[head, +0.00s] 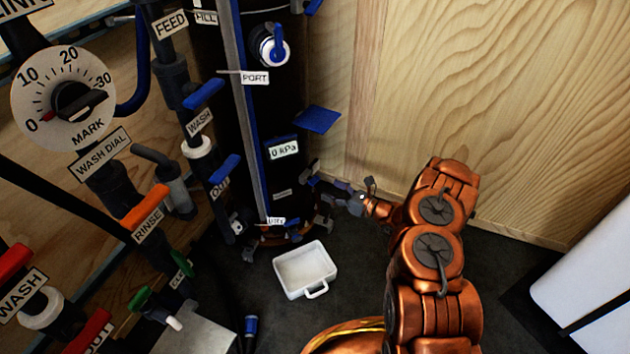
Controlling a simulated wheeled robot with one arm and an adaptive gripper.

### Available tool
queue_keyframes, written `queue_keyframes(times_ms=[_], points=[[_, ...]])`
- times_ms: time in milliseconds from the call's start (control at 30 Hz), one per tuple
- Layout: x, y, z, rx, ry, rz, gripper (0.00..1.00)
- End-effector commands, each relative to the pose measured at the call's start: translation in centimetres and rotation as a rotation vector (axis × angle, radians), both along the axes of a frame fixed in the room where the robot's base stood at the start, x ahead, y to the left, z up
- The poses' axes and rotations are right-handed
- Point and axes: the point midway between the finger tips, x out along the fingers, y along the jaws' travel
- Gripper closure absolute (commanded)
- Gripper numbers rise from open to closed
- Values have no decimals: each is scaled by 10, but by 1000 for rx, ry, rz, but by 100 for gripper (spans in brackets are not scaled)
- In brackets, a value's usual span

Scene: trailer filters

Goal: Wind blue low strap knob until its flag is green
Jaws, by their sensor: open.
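My gripper (328,200) reaches in from the right, at the lower right side of the tall black filter column (262,110). Its fingers are open and small in view, close to the dark fittings (311,177) low on the column. The low strap knob is too small and too crowded by the gripper to pick out for certain, and I cannot tell whether the fingers touch it. No green flag can be made out beside the gripper. A flat blue plate (318,119) sticks out from the column higher up.
A white tray (318,287) lies on the dark floor below the gripper. Labelled valves and a wash dial (63,98) crowd the left. A plywood wall (480,100) stands behind the arm, and a white rounded body (590,285) is at the right edge.

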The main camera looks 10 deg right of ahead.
Motion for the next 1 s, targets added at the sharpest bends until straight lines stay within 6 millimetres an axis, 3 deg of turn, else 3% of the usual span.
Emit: queue_keyframes(times_ms=[167, 633, 1000], points=[[7, -4, -5, 0, 1, -19, 21], [50, 34, -4, -3, 1, -24, 21], [56, 42, -2, -1, 2, -22, 21]])
